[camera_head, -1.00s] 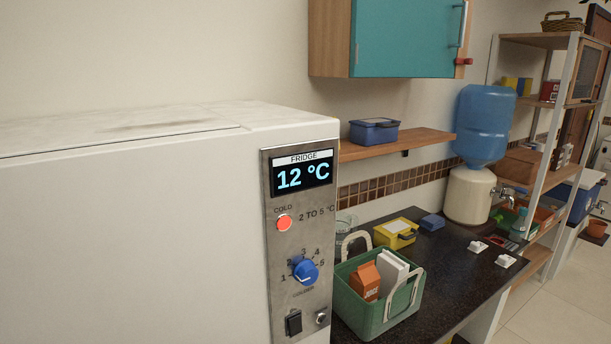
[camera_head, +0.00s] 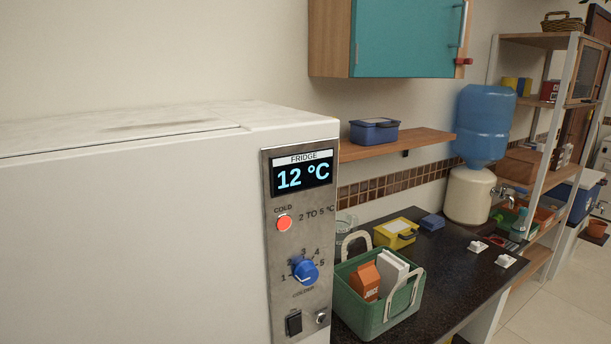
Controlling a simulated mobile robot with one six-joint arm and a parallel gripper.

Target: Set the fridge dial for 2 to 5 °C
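The white fridge (camera_head: 130,230) fills the left of the view. Its metal control panel (camera_head: 300,245) is on the right part of its front. The display (camera_head: 303,178) reads 12 °C under the label FRIDGE. A red light (camera_head: 284,223) marked COLD is lit beside the text 2 TO 5 °C. The blue dial (camera_head: 306,271) has marks 1 to 5 around it and the word COLDER below. Its white pointer line is small, and I cannot tell for sure which mark it points to. A black switch (camera_head: 294,322) is below. My gripper is not in view.
A green crate (camera_head: 372,317) with a juice carton and white packages stands on the dark counter (camera_head: 447,266), right of the panel. A yellow box (camera_head: 396,233) is behind it. A wooden shelf (camera_head: 420,141) holds a blue box. A teal cabinet (camera_head: 405,38) hangs above.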

